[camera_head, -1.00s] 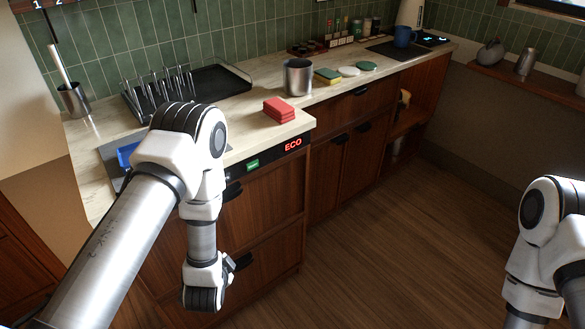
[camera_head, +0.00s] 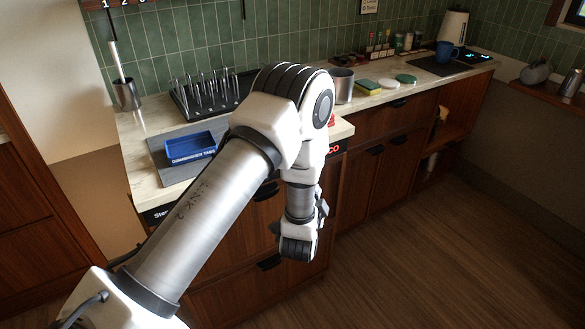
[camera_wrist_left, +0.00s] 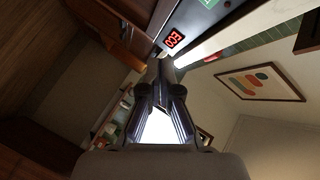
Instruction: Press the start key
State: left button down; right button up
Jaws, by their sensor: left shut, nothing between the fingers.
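The dark control panel runs along the counter's front edge. White lettering that begins "Star" (camera_head: 162,214) shows at its left end in the head view. The red ECO display (camera_head: 333,149) is partly hidden behind my left arm; it also shows in the wrist view (camera_wrist_left: 174,40). A green key or label (camera_wrist_left: 208,3) is cut off at the top edge of the wrist view. My left gripper (camera_wrist_left: 160,68) is shut and empty, apart from the panel. In the head view it is mostly hidden behind my wrist, low in front of the cabinets. My right gripper is not in view.
A blue tray (camera_head: 190,147) lies on a grey mat at the counter's left. A dark rack (camera_head: 208,97), a metal pot (camera_head: 342,86) and sponges stand behind. Cabinet handles (camera_head: 268,262) stick out near my left arm. The floor at right is clear.

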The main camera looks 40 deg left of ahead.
pick_arm(q)
jog(key=w+a, duration=0.3)
jog(key=a, duration=0.5)
jog(key=shift+w+p, duration=0.15)
jog(key=shift+p, duration=0.15)
jog(key=shift+a, duration=0.1)
dwell(1.0)
jog(key=shift+w+a, duration=0.15)
jog(key=shift+a, duration=0.25)
jog(key=shift+w+a+p, duration=0.15)
jog(key=shift+a+p, duration=0.15)
jog(key=shift+p, duration=0.05)
dwell(0.5)
jog(key=shift+s+d, duration=0.3)
jog(key=shift+d, duration=0.4)
jog(key=shift+s+d, duration=0.3)
jog(key=shift+d, duration=0.5)
jog(key=shift+s+d, duration=0.35)
jog(key=shift+d, duration=0.4)
jog(key=shift+s+d, duration=0.3)
jog(key=shift+d, duration=0.5)
